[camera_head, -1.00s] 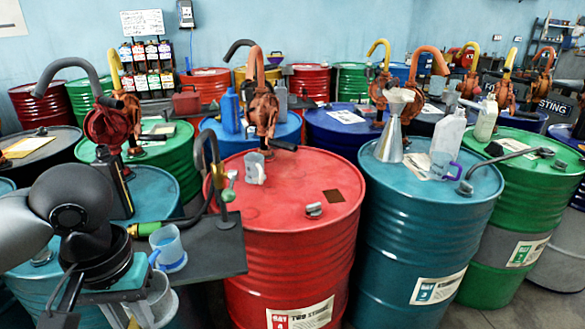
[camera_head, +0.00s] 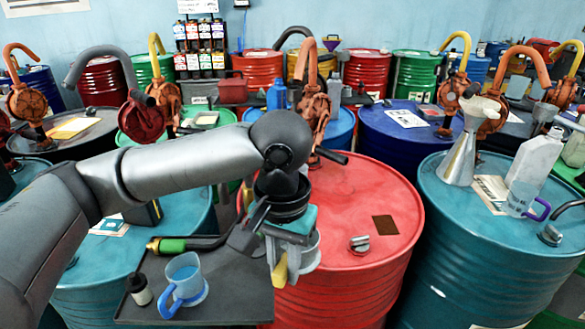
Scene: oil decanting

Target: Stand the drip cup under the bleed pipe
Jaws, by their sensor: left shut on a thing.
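My left gripper (camera_head: 286,262) is in the middle of the head view, over the front left part of the red drum (camera_head: 345,215). It is shut on a pale grey cup (camera_head: 311,256), partly hidden behind the gripper, held off the shelf. I take it as the drip cup. A dark bent pipe with a green grip (camera_head: 172,246) and brass end runs above the dark shelf (camera_head: 225,300). I cannot tell whether it is the bleed pipe; its right part is hidden behind my arm. My right gripper is out of view.
A clear jug with a blue handle (camera_head: 183,280) stands on the shelf beside a small dark bottle (camera_head: 138,288). A rusty orange pump (camera_head: 314,105) rises behind my gripper. A metal funnel (camera_head: 460,150) and a white jug (camera_head: 537,158) stand on the teal drum at right.

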